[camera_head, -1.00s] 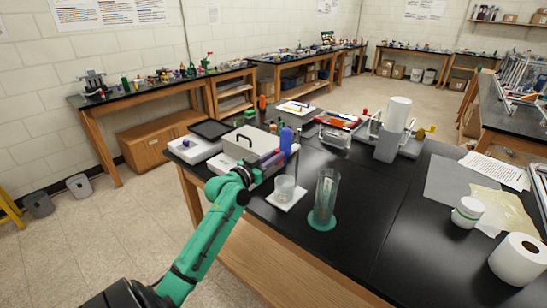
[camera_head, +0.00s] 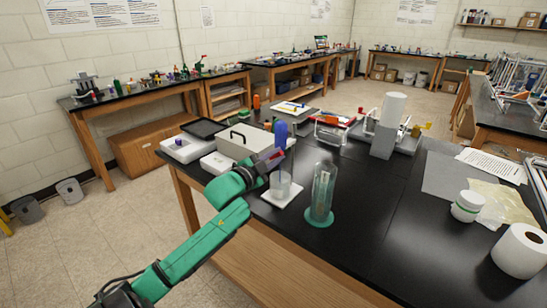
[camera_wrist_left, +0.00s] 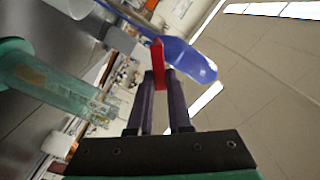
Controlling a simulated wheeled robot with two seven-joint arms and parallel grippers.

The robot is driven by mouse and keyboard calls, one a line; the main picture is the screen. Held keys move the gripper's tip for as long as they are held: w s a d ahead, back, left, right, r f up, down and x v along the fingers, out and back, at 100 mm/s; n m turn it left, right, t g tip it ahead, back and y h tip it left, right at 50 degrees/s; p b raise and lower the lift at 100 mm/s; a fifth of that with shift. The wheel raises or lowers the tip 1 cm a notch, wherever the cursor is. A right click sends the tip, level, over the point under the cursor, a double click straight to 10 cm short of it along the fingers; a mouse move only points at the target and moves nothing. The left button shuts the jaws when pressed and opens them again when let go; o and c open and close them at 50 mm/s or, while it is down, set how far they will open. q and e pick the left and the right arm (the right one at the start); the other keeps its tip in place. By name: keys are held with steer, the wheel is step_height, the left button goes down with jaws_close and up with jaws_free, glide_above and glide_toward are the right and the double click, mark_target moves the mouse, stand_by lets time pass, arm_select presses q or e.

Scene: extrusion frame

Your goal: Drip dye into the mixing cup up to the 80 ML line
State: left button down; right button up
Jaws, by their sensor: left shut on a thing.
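My left gripper (camera_head: 276,157) is shut on a blue dropper, gripping it at a red part (camera_wrist_left: 158,65). The dropper's rounded blue bulb (camera_head: 281,131) points up and stands above the mixing cup in the head view. The bulb (camera_wrist_left: 188,55) also shows beyond the fingertips in the left wrist view. The mixing cup (camera_head: 280,187) is a small clear cup upright on a white square plate (camera_head: 287,201). The dropper's lower end and the cup's markings are too small to make out. I cannot tell the liquid level. My right gripper is not in view.
A tall clear cylinder (camera_head: 322,192) on a green base stands close right of the cup. A grey case (camera_head: 238,142) is behind the gripper. A white-lidded jar (camera_head: 466,206) and a paper roll (camera_head: 519,250) stand at right. The black tabletop between is clear.

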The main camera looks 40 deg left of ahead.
arm_select(q)
steer(key=m, duration=0.1)
steer(key=f+m+b, duration=0.1)
steer(key=m, duration=0.3)
steer(key=shift+d+f, duration=0.25)
steer(key=shift+d, duration=0.1)
stand_by(0.3)
steer(key=c, duration=0.8)
jaws_free()
steer(key=shift+c, duration=0.2)
steer(key=shift+s+f, duration=0.1)
steer(key=s+b, duration=0.1)
steer(key=s, duration=1.3)
steer(key=shift+s+d+b, duration=0.15)
steer(key=shift+b, duration=0.25)
